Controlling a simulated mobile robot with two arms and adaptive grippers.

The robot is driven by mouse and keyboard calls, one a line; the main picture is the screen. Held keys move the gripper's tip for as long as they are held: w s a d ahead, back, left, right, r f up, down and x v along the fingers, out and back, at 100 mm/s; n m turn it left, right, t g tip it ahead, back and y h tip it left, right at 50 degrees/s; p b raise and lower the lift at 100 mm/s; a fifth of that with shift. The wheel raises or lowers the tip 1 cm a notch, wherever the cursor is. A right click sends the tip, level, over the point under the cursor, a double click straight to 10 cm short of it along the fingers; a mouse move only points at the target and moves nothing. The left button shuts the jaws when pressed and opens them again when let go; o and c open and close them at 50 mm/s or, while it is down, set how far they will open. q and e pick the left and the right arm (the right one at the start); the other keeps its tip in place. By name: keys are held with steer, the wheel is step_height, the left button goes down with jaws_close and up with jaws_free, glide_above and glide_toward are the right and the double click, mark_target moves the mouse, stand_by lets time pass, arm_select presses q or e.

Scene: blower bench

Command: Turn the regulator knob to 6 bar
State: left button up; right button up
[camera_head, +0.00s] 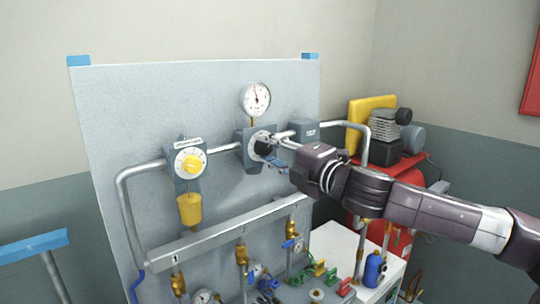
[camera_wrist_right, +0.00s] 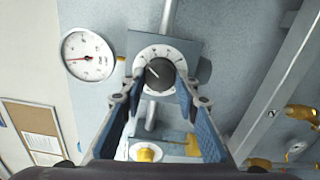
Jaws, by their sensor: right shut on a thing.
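The black regulator knob (camera_head: 263,148) sits on a white dial plate on a grey block of the upright panel. In the wrist view the knob (camera_wrist_right: 159,74) carries a white pointer line towards the upper left of its scale. My right gripper (camera_head: 274,151) reaches it from the right and is shut on it, with a finger on either side in the wrist view (camera_wrist_right: 159,88). The round white pressure gauge (camera_head: 256,98) stands just above; its needle points nearly straight up, its numbers too small to read. It also shows in the wrist view (camera_wrist_right: 89,55). My left gripper is not in view.
A yellow knob on a white dial (camera_head: 190,162) with a yellow bowl (camera_head: 189,209) is left of the regulator. Grey pipes and a manifold bar (camera_head: 215,239) cross the panel (camera_head: 130,110). A red compressor tank (camera_head: 395,236) stands at right. Several fittings lie below.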

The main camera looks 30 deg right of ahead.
steer(key=m+b, duration=0.1)
steer(key=m, duration=0.4)
steer(key=shift+m, duration=0.3)
stand_by(0.4)
steer(key=o, duration=1.1)
steer(key=shift+d, duration=0.1)
steer(key=shift+o, duration=0.2)
steer(key=shift+r, duration=0.1)
